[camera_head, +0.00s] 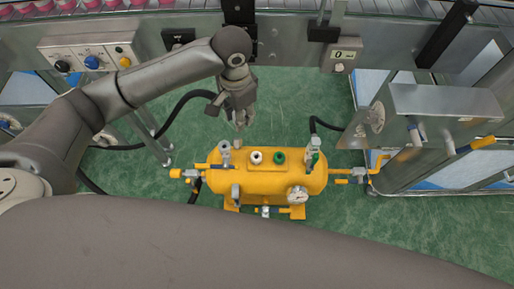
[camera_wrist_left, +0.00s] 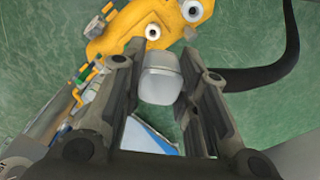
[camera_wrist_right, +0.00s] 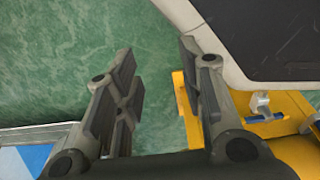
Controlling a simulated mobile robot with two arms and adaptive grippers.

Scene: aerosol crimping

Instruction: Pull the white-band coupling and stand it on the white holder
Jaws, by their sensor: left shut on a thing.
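My left gripper (camera_head: 240,118) is shut on a pale grey-white coupling (camera_wrist_left: 160,82) and holds it clear of the yellow tank (camera_head: 318,180), just behind its back left side. A black hose (camera_head: 190,98) runs to this gripper; the coupling's white band cannot be made out. The white holder (camera_head: 256,157) stands on top of the tank, empty, and shows in the left wrist view (camera_wrist_left: 153,32). A bare grey fitting (camera_head: 225,150) stands left of it. My right gripper (camera_wrist_right: 160,85) is open and empty above the floor, outside the head view.
A green holder (camera_head: 280,157) stands right of the white one. A coupling with a green band (camera_head: 314,155) sits on the tank's right end, with its own hose. A gauge (camera_head: 297,195) sticks out in front. A grey metal cabinet (camera_head: 445,102) is at right. Green floor (camera_head: 290,95) behind is clear.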

